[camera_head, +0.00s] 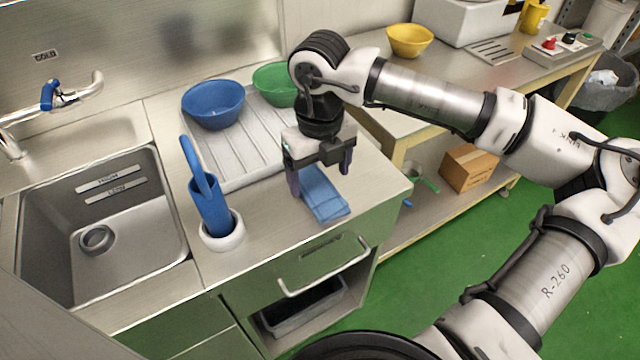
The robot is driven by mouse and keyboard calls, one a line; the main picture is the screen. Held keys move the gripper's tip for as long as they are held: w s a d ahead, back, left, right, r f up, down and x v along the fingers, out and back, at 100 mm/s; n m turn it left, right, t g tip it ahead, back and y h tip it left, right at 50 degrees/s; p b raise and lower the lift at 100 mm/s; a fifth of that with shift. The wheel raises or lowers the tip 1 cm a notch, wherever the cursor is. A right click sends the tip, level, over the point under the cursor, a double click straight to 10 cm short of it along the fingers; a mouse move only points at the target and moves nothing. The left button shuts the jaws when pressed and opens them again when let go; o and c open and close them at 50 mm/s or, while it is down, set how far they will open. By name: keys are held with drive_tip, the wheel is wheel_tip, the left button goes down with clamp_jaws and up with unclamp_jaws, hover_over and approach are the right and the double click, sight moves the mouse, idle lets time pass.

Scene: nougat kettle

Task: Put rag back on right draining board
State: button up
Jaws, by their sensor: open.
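A blue folded rag (324,196) lies flat on the steel counter, near its front right edge. My gripper (319,180) is open just above the rag's far part, with one finger at each side. The gripper body hides the rag's far end. I cannot tell whether the fingers touch the rag or the counter. The ribbed draining board (232,150) lies behind and to the left of the rag, right of the sink.
A blue bowl (213,105) and a green bowl (275,84) stand on the draining board. The sink (100,220) is further left. Bare counter (265,225) lies between holder and rag.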

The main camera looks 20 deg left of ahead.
sight(320, 191)
wheel_tip(320, 191, up, 8)
drive_tip(key=shift+r+b, duration=0.15)
drive_tip(key=shift+b, duration=0.25)
idle(0.3)
